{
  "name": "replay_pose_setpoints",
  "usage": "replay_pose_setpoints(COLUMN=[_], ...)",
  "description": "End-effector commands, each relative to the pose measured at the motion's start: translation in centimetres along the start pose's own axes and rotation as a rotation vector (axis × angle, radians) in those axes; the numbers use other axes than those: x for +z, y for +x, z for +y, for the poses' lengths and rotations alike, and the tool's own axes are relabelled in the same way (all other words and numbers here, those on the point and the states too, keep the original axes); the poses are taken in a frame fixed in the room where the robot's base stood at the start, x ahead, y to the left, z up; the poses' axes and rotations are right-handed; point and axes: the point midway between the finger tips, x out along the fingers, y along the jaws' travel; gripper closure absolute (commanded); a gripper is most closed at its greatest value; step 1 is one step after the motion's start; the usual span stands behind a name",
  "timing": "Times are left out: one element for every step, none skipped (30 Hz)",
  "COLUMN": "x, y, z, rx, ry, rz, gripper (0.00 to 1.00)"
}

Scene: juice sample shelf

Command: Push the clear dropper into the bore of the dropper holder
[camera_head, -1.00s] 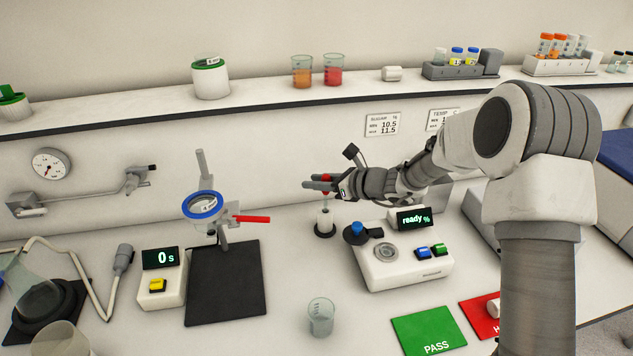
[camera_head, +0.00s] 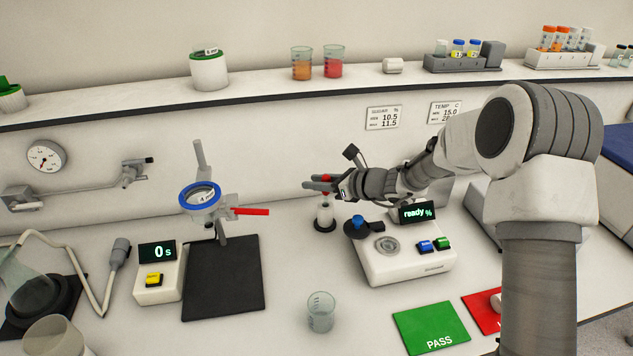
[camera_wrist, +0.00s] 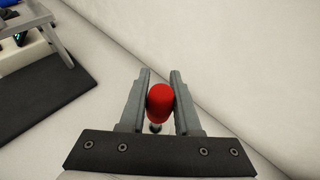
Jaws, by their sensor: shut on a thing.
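My gripper (camera_head: 318,184) is shut on the clear dropper (camera_head: 326,196) by its red bulb and holds it upright. The red bulb also shows between the two fingers in the wrist view (camera_wrist: 160,103). The dropper holder (camera_head: 325,214), a small white cylinder on a dark round base, stands on the bench directly below. The dropper's lower end meets the top of the holder; how deep it sits in the bore cannot be told. The wrist view does not show the bore, as the bulb covers it.
A white meter reading "ready %" (camera_head: 399,262) stands right of the holder. A clamp stand with a blue ring (camera_head: 200,196) and a dark mat (camera_head: 224,283) are to the left. An empty beaker (camera_head: 321,313) is in front. The back wall is close behind the gripper.

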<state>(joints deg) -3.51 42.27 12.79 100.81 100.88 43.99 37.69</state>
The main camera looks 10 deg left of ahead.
Motion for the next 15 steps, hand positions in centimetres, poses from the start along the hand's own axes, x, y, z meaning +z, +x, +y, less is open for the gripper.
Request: replay_pose_setpoints(x=[-0.22,-0.28,-0.36,-0.42,-0.48,-0.56,-0.63,-0.69,-0.77,-0.67,-0.63,-0.63,-0.63,-0.62,-0.62], y=[0.09,0.11,0.14,0.17,0.2,0.23,0.26,0.28,0.32,0.28,0.26,0.26,0.26,0.27,0.26], z=[-0.01,-0.01,-0.01,0.0,-0.01,0.0,0.0,0.0,0.0,0.0,0.0,0.0,0.0,0.01,0.0], rx=[0.0,0.0,0.0,0.0,0.0,0.0,0.0,0.0,0.0,0.0,0.0,0.0,0.0,0.0,0.0], ry=[0.0,0.0,0.0,0.0,0.0,0.0,0.0,0.0,0.0,0.0,0.0,0.0,0.0,0.0,0.0], rz=[0.0,0.0,0.0,0.0,0.0,0.0,0.0,0.0,0.0,0.0,0.0,0.0,0.0,0.0,0.0], gripper=[0.91,0.91,0.91,0.91,0.91,0.91,0.91,0.91,0.91,0.91,0.91,0.91,0.91,0.91,0.62])
